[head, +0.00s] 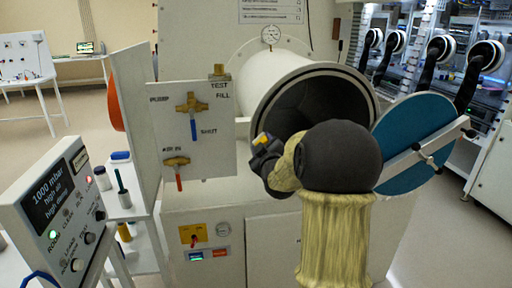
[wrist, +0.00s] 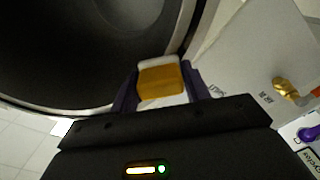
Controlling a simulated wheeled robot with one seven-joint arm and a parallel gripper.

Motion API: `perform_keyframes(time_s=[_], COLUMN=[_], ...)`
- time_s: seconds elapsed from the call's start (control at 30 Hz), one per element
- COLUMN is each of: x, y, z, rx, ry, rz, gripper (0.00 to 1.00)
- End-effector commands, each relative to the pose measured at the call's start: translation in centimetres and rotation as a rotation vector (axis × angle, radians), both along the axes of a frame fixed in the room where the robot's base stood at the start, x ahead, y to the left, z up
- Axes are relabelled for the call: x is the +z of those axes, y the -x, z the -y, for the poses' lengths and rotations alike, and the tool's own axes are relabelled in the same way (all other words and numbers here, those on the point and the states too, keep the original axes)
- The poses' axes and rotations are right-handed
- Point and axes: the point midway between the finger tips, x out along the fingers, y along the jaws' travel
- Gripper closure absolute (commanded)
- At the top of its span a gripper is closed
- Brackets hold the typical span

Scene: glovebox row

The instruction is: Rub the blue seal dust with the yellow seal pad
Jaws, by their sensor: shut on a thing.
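The yellow seal pad (wrist: 160,81) sits between the two dark fingers of my gripper (wrist: 160,92) in the wrist view, with a white edge at its far end. In the head view my gripper (head: 264,150) is in front of the lower left rim of the round chamber mouth (head: 318,100), and the pad shows as a small yellow patch (head: 262,139). The wrist view shows the pad close to the dark seal ring (wrist: 185,30); I cannot tell whether they touch. I cannot make out blue dust on the ring, and my arm hides its lower right part in the head view.
The round blue-faced door (head: 415,142) stands open at right. A valve panel (head: 193,130) with brass valves is just left of the chamber. A control box (head: 60,205) and a shelf (head: 124,200) with bottles stand farther left.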

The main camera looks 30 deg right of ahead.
Motion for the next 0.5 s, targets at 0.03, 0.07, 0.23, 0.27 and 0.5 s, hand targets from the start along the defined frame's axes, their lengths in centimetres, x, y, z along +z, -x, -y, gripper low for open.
perform_keyframes(time_s=[0.03,0.07,0.23,0.27,0.5], x=[-0.07,-0.09,-0.11,-0.12,-0.29], y=[0.15,0.20,0.22,0.22,0.65], z=[0.50,0.59,0.60,0.58,0.33], rx=[-0.005,-0.005,-0.002,-0.002,0.000], ry=[0.001,0.000,-0.002,-0.002,-0.001], rz=[-0.001,-0.001,-0.003,-0.003,-0.004], gripper=[0.72,0.72,0.72,0.72,0.72])
